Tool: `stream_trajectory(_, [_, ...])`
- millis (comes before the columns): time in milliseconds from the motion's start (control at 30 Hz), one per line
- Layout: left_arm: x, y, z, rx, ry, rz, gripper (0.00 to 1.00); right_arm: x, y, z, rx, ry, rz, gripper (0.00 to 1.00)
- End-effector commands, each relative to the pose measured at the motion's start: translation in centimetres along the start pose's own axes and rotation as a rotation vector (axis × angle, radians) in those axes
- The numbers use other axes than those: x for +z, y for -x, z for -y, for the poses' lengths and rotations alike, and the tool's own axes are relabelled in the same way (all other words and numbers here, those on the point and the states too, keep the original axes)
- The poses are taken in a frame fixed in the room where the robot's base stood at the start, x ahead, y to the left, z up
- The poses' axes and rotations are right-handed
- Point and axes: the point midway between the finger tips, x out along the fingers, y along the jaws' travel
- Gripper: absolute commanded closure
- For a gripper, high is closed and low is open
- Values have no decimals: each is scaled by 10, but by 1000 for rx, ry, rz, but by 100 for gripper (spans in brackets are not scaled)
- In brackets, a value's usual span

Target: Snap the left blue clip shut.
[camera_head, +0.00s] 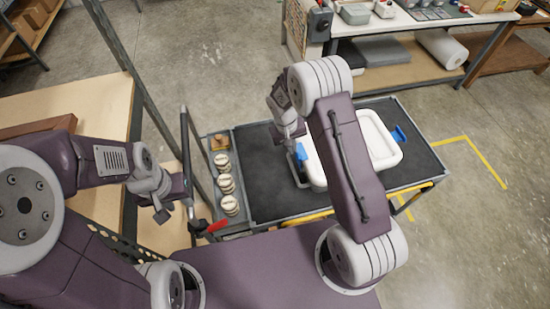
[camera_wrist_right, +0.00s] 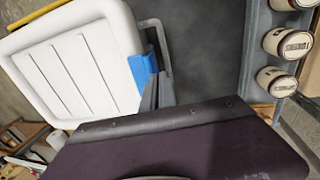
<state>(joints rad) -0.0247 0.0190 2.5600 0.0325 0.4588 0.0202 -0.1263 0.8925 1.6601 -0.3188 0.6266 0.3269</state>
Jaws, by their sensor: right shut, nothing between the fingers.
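A white lidded box (camera_head: 371,139) lies on the cart's dark top, partly hidden by my right arm. The left blue clip (camera_head: 301,152) is on its left side; it also shows in the right wrist view (camera_wrist_right: 143,66), against the lid's edge. I cannot tell whether it is fully shut. The right blue clip (camera_head: 399,134) sticks outward on the other side. My right gripper (camera_head: 294,143) is shut and empty, its fingertips (camera_wrist_right: 151,95) right beside the left clip; contact is unclear. My left gripper (camera_head: 176,208) is open and empty, by the cart's handle.
The cart (camera_head: 262,190) has a left side tray with several round cream-lidded jars (camera_head: 227,184) and a small brown item (camera_head: 219,142). A grey bar (camera_wrist_right: 163,45) stands beside the box. A wooden table (camera_head: 95,100) is at left; a workbench (camera_head: 410,18) stands behind.

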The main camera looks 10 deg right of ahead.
Motion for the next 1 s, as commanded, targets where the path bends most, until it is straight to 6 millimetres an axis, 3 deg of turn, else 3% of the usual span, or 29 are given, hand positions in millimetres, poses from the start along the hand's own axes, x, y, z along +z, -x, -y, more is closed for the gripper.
stream_trajectory(333, [0, -4, 0, 0, 0, 0, 67, 0, 0, -15, 0, -2, 1, 100])
stream_trajectory(1000, [0, -2, 0, 0, 0, 0, 67, 0, 3, -17, 0, -1, -1, 100])
